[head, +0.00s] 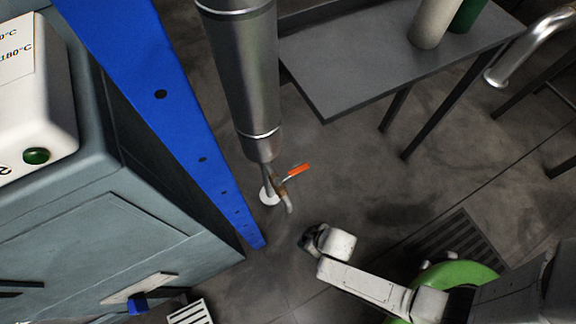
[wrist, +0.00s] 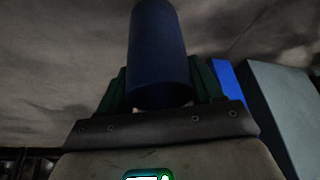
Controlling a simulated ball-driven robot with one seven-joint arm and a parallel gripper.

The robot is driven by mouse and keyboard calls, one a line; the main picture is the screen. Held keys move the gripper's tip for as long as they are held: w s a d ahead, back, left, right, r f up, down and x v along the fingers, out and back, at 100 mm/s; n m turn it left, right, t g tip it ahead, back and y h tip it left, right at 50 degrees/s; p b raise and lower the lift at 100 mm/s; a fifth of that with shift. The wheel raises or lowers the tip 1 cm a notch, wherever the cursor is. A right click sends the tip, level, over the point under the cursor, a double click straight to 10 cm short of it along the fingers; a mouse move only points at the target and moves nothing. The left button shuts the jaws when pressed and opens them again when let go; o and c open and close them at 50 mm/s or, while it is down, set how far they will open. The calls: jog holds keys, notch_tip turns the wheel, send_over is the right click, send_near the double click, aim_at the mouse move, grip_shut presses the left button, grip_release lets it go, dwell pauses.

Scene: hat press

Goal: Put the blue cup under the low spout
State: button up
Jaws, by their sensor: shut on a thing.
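My gripper (wrist: 158,84) is shut on the blue cup (wrist: 157,42), with a dark green finger on each side of it. The cup looks dark blue and plain in the wrist view. In the head view my arm reaches in from the lower right, and its wrist hides the gripper and most or all of the cup. A small spout (head: 288,203) with an orange lever (head: 298,169) hangs at the lower end of a thick metal pipe (head: 245,75), up and left of my wrist. A second, curved metal spout (head: 497,73) is at the upper right. I cannot tell their heights.
A blue upright post (head: 170,110) and a grey-green machine cabinet (head: 125,215) stand on the left. A grey metal table (head: 350,75) with a white and a green cylinder is at the upper right. Floor grates (head: 460,245) lie at the lower right. Open floor lies between.

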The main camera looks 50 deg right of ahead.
jog(key=w+b, duration=0.1)
jog(key=w, duration=0.2)
jog(key=w+f+b, duration=0.1)
jog(key=w, duration=0.2)
jog(key=w+b, duration=0.1)
jog(key=w, duration=0.2)
jog(key=shift+w+a+f, duration=0.15)
jog(key=shift+w+a, duration=0.05)
jog(key=shift+a, duration=0.15)
jog(key=shift+f+b, duration=0.25)
jog(key=shift+b, duration=0.05)
jog(key=shift+r, duration=0.15)
jog(key=o, duration=1.1)
